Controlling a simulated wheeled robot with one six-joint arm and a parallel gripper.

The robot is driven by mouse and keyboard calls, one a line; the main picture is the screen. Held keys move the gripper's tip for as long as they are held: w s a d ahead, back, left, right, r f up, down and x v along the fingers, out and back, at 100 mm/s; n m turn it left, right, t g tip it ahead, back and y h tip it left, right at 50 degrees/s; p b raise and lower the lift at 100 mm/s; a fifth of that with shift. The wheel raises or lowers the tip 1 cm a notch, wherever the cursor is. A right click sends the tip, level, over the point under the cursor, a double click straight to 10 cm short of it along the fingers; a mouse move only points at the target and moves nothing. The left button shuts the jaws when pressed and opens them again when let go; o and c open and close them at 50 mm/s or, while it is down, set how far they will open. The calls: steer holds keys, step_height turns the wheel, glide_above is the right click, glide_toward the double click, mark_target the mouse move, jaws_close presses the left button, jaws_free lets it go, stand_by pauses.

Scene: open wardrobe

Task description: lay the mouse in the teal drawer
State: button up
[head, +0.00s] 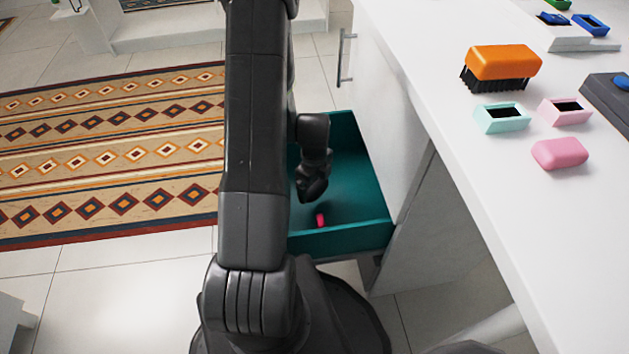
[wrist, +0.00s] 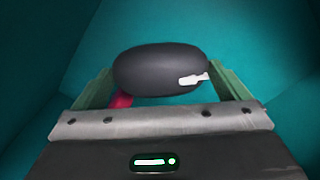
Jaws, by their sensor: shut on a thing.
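The mouse (wrist: 152,68) is dark grey and rounded, with a small white mark on its right side. In the wrist view my gripper (wrist: 165,85) is shut on it, a green finger at each side. The teal drawer (head: 345,238) is pulled open below the white counter, and its teal surfaces fill the wrist view's background. In the head view my gripper (head: 313,184) is over the drawer's inside, partly behind my arm. I cannot tell the mouse apart from the dark gripper there, nor whether it touches the drawer floor.
A small pink-red thing (head: 320,220) lies in the drawer near its front wall; it also shows beneath the mouse in the wrist view (wrist: 121,100). The counter (head: 480,170) at right holds an orange brush (head: 502,64), small open boxes and a pink block (head: 560,153).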

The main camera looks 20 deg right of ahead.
steer(key=shift+f+b, duration=1.85)
steer(key=shift+f, duration=0.8)
steer(key=o, duration=0.6)
step_height(320, 180, up, 14)
steer(key=p, duration=0.5)
steer(key=shift+f, duration=0.1)
step_height(320, 180, down, 14)
steer(key=b, duration=0.4)
steer(key=shift+r+b, duration=0.2)
steer(key=shift+b, duration=0.15)
steer(key=shift+r+p, duration=0.55)
steer(key=shift+r, duration=0.15)
